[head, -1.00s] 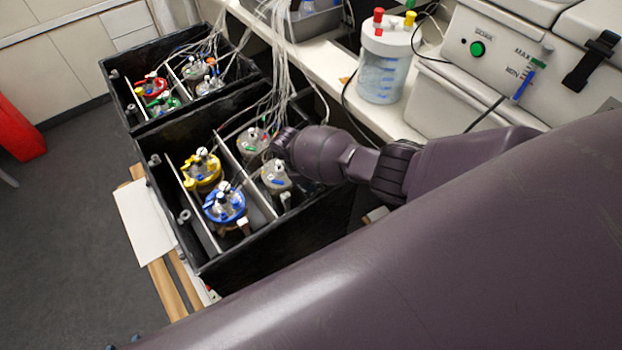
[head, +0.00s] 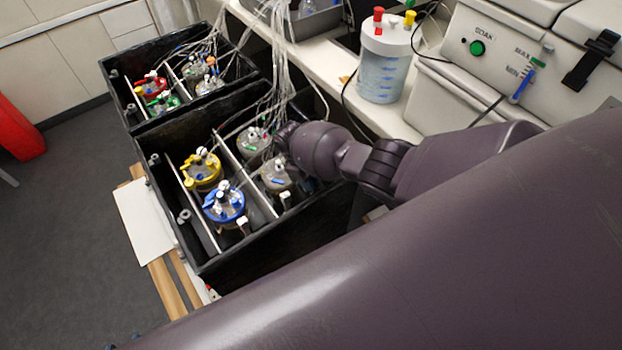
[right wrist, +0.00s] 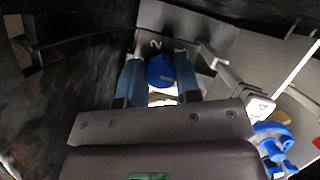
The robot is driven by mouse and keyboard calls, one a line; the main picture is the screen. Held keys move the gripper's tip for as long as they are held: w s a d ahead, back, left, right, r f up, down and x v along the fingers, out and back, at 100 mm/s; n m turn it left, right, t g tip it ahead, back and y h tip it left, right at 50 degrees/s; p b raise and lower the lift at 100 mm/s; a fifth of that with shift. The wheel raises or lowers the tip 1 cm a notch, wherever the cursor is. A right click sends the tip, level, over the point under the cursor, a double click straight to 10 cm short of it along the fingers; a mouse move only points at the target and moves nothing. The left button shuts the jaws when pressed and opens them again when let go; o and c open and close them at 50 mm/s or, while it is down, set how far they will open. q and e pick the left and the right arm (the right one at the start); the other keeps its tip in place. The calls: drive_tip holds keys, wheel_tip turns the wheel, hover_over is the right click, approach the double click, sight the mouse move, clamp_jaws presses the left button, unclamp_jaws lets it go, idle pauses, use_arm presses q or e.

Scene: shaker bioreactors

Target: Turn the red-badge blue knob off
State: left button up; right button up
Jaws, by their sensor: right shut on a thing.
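A blue knob (right wrist: 160,70) shows in the right wrist view, in front of a grey plate with a white "2" on it (right wrist: 156,44). The two fingers of my right gripper (right wrist: 160,86) are on either side of the knob and shut on it. I see no red badge by the knob; the fingers and palm cover part of that area. In the head view my right wrist reaches down at the right side of the near black box (head: 285,240), and the knob and fingertips are hidden there. My left gripper is not in view.
Vessels with yellow (head: 202,170) and blue (head: 224,203) lids stand in the near box, close to my right wrist. Pale tubes (head: 281,60) hang down beside it. A second black box (head: 115,75) stands behind. A blue-marked jar (head: 384,70) is on the bench.

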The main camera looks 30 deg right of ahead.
drive_tip(key=o, duration=0.9)
drive_tip(key=shift+r, duration=0.15)
drive_tip(key=v, duration=1)
drive_tip(key=shift+w+r, duration=0.15)
drive_tip(key=shift+r, duration=0.15)
